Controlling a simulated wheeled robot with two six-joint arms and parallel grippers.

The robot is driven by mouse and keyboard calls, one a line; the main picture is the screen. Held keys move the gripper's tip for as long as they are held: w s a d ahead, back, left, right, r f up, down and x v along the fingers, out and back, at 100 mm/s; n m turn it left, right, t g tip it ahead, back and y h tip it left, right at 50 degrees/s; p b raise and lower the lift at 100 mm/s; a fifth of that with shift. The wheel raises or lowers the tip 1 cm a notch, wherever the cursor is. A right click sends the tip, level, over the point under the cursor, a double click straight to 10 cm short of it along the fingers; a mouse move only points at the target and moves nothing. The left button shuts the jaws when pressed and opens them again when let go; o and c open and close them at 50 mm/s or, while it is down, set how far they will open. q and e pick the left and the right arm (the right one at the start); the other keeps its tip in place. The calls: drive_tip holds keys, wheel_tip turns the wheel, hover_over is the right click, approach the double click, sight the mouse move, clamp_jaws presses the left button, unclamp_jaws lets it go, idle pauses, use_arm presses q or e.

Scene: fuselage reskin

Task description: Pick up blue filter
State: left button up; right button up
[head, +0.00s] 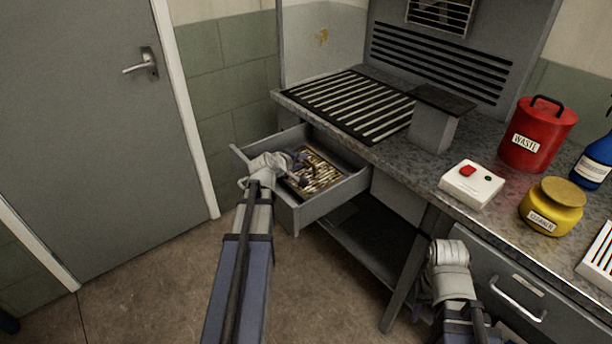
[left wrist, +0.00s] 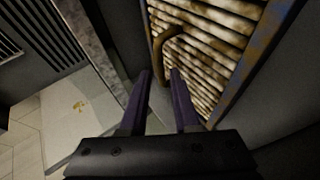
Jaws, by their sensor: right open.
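A pleated filter (head: 318,176) with dirty cream pleats and a worn, rusty frame lies in the open drawer. In the left wrist view the filter (left wrist: 207,50) shows traces of blue on its frame, and a brown curved handle (left wrist: 160,45) stands out from it. My left gripper (head: 299,163) is over the drawer at the filter's left side. In the left wrist view its two dark fingers (left wrist: 161,75) are apart, with the handle's end seen between their tips. Contact cannot be told. My right gripper (head: 420,300) is low before the bench, mostly hidden by its wrist.
The open drawer (head: 326,206) juts out under the workbench (head: 400,160). On the bench are a slotted grate (head: 350,103), a white button box (head: 471,185), a red waste can (head: 538,135), a yellow cleaner jar (head: 552,207) and a blue bottle (head: 598,160).

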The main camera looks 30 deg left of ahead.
sight(305, 161)
use_arm(q)
drive_tip(key=b+x, duration=0.1)
drive_tip(key=x, duration=0.2)
drive_tip(key=shift+w+f, duration=0.1)
drive_tip(key=shift+f, duration=0.15)
drive_tip(key=shift+r, duration=0.1)
clamp_jaws()
idle(1.0)
